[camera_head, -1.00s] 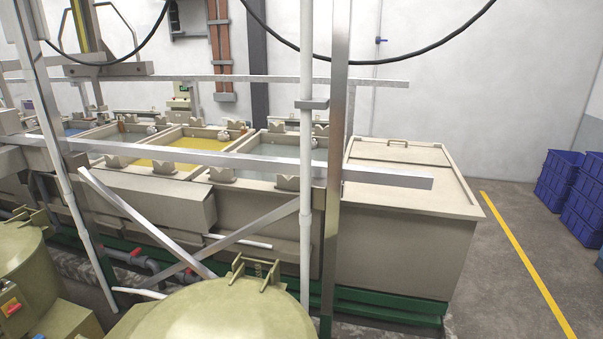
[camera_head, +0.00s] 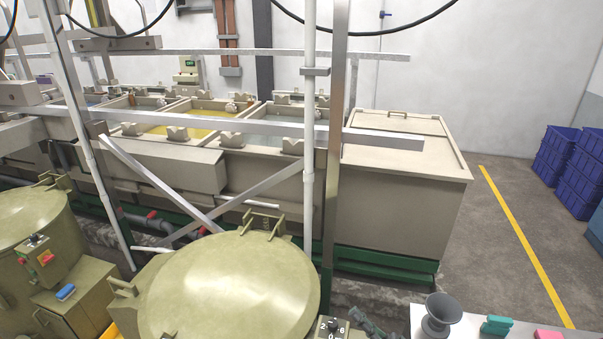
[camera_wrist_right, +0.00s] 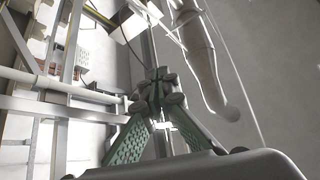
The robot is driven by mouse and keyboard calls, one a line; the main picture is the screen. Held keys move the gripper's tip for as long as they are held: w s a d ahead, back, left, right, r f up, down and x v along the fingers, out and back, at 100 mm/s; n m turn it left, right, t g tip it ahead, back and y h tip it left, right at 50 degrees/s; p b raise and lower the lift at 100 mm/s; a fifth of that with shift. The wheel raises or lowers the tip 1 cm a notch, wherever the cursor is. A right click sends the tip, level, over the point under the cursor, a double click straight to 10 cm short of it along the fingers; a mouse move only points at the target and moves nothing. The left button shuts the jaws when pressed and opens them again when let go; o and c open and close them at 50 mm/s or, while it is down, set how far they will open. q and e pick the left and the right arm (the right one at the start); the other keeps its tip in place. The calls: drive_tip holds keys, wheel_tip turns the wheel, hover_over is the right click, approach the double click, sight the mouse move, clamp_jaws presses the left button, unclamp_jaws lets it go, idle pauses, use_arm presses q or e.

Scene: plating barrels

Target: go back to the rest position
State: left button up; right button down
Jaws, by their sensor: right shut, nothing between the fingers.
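My right gripper (camera_head: 356,312) shows at the bottom edge of the head view, small and dark, beside the control knob of the large olive barrel (camera_head: 232,290). In the right wrist view its two green-padded fingers (camera_wrist_right: 158,82) come together at their tips. It is shut and holds nothing. Most of the right arm is out of the head view. My left gripper is in neither view.
A white table (camera_head: 404,318) at the bottom right bears a grey flared vessel (camera_head: 439,318), a teal item (camera_head: 496,325) and a pink item (camera_head: 549,335). Tanks behind a metal frame (camera_head: 250,128) stand ahead. Blue crates (camera_head: 575,175) stand right; floor (camera_head: 500,240) between is clear.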

wheel_tip(320, 180, down, 8)
drive_tip(key=w+m+t+h, duration=0.2)
drive_tip(key=m+t+h, duration=0.15)
drive_tip(key=h, duration=0.45)
drive_tip(key=s+d+f+m+g+h, duration=0.1)
drive_tip(key=s+d+f+g+h, duration=0.25)
drive_tip(key=f+h, duration=0.2)
drive_tip(key=s+d+f+m+g+h, duration=0.1)
drive_tip(key=s+d+f+g+h, duration=0.1)
drive_tip(key=s+d+f+h, duration=0.4)
drive_tip(key=s+d+f+g+h, duration=0.1)
drive_tip(key=s+d+f+g, duration=0.15)
drive_tip(key=s, duration=0.55)
drive_tip(key=s+d+f+g, duration=0.2)
drive_tip(key=s+d+g, duration=0.15)
drive_tip(key=s, duration=0.35)
drive_tip(key=s+d+f+g+h, duration=0.15)
drive_tip(key=s+d, duration=0.25)
drive_tip(key=s, duration=0.4)
wheel_tip(320, 180, down, 34)
drive_tip(key=s+a+g+y+b, duration=0.1)
drive_tip(key=s+g+b, duration=0.1)
drive_tip(key=b, duration=0.3)
drive_tip(key=s+f+n+g+b, duration=0.1)
drive_tip(key=s+f+b, duration=0.4)
drive_tip(key=s+f, duration=1.6)
wheel_tip(320, 180, down, 3)
drive_tip(key=shift+s+a+f+n+g, duration=0.1)
drive_tip(key=shift+s+a+n+g, duration=0.1)
drive_tip(key=shift+s+n+g, duration=0.2)
